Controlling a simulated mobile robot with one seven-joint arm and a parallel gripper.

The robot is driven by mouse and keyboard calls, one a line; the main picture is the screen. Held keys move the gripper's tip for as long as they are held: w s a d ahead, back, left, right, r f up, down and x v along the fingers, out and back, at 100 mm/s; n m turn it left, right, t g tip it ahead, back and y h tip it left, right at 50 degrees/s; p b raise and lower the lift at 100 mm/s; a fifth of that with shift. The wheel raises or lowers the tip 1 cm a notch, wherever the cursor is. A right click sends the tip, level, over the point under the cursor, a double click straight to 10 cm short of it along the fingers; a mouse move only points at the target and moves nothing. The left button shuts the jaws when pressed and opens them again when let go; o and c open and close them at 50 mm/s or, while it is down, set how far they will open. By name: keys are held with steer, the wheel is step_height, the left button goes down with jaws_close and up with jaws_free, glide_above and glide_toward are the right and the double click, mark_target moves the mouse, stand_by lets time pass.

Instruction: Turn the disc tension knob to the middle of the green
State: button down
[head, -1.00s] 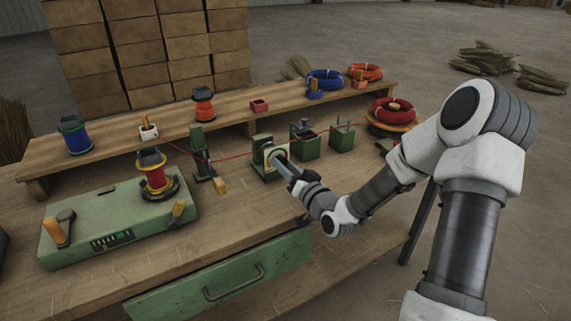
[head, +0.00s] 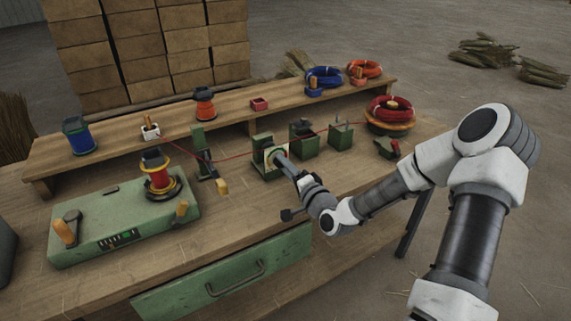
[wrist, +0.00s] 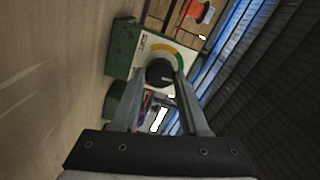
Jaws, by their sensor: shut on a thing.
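The disc tension knob (wrist: 159,71) is a round black knob on a white dial plate (wrist: 165,46) with a coloured arc of green and yellow, in the wrist view. A pale mark shows on the knob, but I cannot tell exactly which part of the arc it lines up with. My gripper (wrist: 161,78) is shut on the knob, one finger on each side of it. In the head view the green tension unit (head: 262,142) stands on the bench, and my gripper (head: 280,160) reaches its front face.
A red wire (head: 234,156) runs along the units, between the red coil (head: 391,107) and the winder spool (head: 160,180). Green blocks (head: 341,136) stand close right of the tension unit, and a green post (head: 203,160) stands left. The bench front (head: 235,215) is clear.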

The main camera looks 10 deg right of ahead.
steer(key=shift+m, duration=0.5)
steer(key=shift+c, duration=2.1)
jaws_free()
steer(key=p+v, duration=0.4)
steer(key=v, duration=1.3)
steer(key=shift+s, duration=0.2)
